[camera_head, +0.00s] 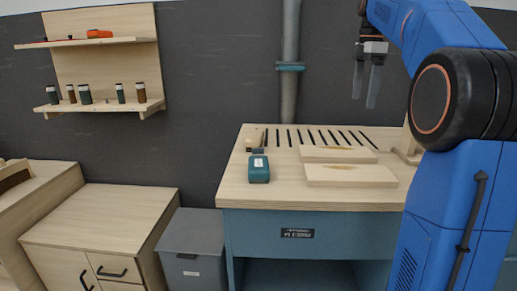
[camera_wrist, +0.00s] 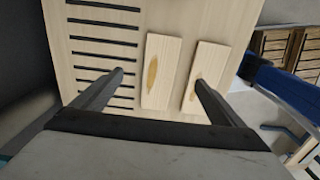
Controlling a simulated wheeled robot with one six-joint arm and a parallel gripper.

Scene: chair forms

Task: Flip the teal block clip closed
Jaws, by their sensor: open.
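A small teal block (camera_head: 259,169) with a dark top and a pale label on its front sits on the left part of the wooden bench top (camera_head: 275,197). Its clip is too small to make out, so I cannot tell how it stands. My gripper (camera_head: 366,90) hangs high above the right part of the bench, well apart from the block. Its two fingers are spread and hold nothing. In the wrist view my gripper (camera_wrist: 159,78) is open over the bench, and the teal block does not show.
Two pale wooden boards (camera_head: 350,176) with brown oval marks lie right of the block; they also show in the wrist view (camera_wrist: 158,90). Dark slots (camera_head: 310,137) line the bench's back. A pale object with a dark base (camera_head: 255,139) stands behind the block. A grey bin (camera_head: 190,245) stands left.

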